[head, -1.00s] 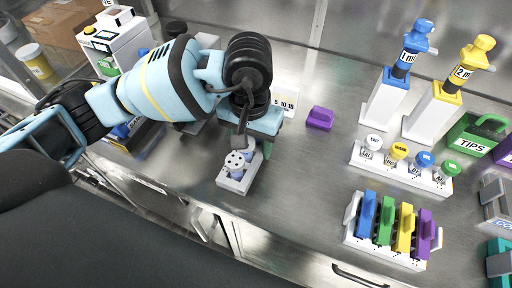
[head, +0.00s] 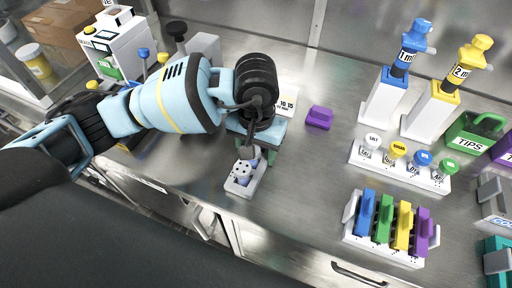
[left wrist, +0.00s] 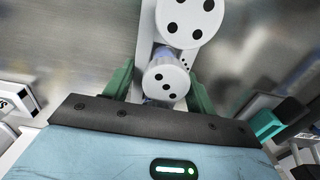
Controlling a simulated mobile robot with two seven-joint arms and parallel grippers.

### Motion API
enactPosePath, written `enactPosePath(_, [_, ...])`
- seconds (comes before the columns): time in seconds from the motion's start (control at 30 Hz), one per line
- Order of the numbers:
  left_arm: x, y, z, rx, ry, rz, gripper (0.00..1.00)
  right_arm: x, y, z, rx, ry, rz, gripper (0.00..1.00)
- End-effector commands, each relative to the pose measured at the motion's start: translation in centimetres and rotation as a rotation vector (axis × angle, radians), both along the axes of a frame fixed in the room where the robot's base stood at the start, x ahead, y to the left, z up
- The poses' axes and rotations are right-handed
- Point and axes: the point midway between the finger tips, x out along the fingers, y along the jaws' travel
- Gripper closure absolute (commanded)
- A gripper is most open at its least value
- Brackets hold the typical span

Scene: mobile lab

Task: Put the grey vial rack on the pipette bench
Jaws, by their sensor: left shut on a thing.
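The grey vial rack (head: 238,189) is a small pale tray in the head view, holding vials with white, black-dotted caps (head: 241,170). My left gripper (head: 250,152) reaches down over it from the left. In the left wrist view, the green fingers (left wrist: 158,92) stand on either side of the rack (left wrist: 147,35), shut on it. The gripper hides part of the rack. The pipette bench (head: 300,180) is a steel top under the rack; I cannot tell whether the rack touches it. My right gripper is not in view.
A purple block (head: 320,117) lies right of the gripper. Farther right stand a blue pipette (head: 403,62), a yellow pipette (head: 466,65), a white rack of capped bottles (head: 399,168) and a holder with coloured pieces (head: 384,246). The bench between is clear. Its front edge is near the rack.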

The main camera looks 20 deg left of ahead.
Motion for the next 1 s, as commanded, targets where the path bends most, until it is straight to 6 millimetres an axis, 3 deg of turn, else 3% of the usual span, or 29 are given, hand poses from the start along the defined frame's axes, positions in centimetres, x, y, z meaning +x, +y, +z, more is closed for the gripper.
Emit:
enactPosePath(0.07, [0.0, 0.0, -0.3, -0.001, 0.0, 0.0, 0.76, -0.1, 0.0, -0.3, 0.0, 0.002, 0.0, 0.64])
enactPosePath(0.1, [0.0, 0.0, -0.3, 0.0, 0.001, 0.0, 0.4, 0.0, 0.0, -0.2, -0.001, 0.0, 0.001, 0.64])
enactPosePath(0.23, [0.0, 0.0, -0.2, 0.0, 0.001, 0.0, 0.23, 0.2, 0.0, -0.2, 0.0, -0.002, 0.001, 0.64])
enactPosePath(0.67, [0.1, 0.0, 0.6, -0.001, -0.002, 0.0, 0.22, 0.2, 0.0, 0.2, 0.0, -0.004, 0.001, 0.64])
enactPosePath(1.0, [0.1, 0.0, 7.0, -0.001, -0.005, -0.001, 0.22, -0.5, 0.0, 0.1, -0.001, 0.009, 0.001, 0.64])
